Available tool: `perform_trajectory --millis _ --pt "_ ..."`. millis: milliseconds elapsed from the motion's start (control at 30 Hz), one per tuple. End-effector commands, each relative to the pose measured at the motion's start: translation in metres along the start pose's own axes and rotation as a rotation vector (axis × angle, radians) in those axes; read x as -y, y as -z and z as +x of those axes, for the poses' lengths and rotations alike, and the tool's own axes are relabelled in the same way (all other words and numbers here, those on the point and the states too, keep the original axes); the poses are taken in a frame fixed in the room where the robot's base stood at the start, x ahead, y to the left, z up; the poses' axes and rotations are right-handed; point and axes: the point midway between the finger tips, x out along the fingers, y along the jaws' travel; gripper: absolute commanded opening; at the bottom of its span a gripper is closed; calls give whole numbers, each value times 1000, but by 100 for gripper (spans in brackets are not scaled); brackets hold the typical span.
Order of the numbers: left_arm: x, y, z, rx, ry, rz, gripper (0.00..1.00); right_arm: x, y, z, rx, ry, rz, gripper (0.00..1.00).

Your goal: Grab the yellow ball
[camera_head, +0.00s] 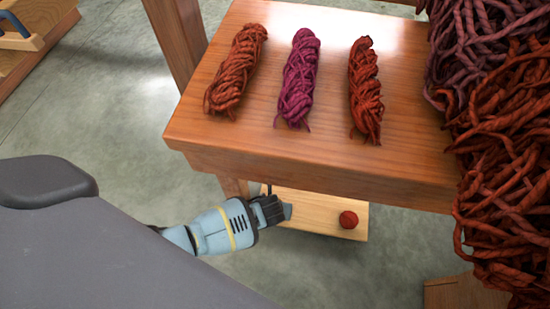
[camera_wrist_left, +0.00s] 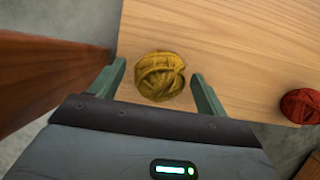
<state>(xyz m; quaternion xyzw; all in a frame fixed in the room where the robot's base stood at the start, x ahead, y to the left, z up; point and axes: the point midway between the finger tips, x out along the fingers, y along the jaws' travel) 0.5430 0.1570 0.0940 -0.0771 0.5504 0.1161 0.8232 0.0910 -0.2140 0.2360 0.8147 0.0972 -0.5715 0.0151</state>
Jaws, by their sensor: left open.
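A yellow ball of yarn (camera_wrist_left: 160,76) lies on a light wooden board in the left wrist view. My left gripper (camera_wrist_left: 160,80) is open, with one green finger on each side of the ball. A gap shows on both sides, and the fingers do not visibly press on it. In the head view my left gripper (camera_head: 282,211) is low, beside the lower board (camera_head: 300,228) under the table. The yellow ball is hidden in the head view. My right gripper is not in view.
A red ball (camera_head: 348,219) sits on the same board, to the right; it also shows in the left wrist view (camera_wrist_left: 302,105). The wooden tabletop (camera_head: 410,110) with three skeins overhangs the board. A dark wooden leg (camera_wrist_left: 50,65) stands close left. Hanging yarn (camera_head: 500,130) fills the right.

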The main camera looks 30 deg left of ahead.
Motion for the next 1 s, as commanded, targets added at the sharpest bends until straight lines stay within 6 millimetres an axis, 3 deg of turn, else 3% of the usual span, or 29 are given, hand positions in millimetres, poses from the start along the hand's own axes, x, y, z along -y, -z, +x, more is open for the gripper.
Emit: perform_trajectory --millis 100,467,1000 --pt "0 0 -1 0 1 0 76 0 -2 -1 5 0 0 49" --pt "0 0 -1 0 1 -1 29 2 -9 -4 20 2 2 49" --pt "-3 2 -10 0 -1 -3 28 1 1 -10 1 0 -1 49"
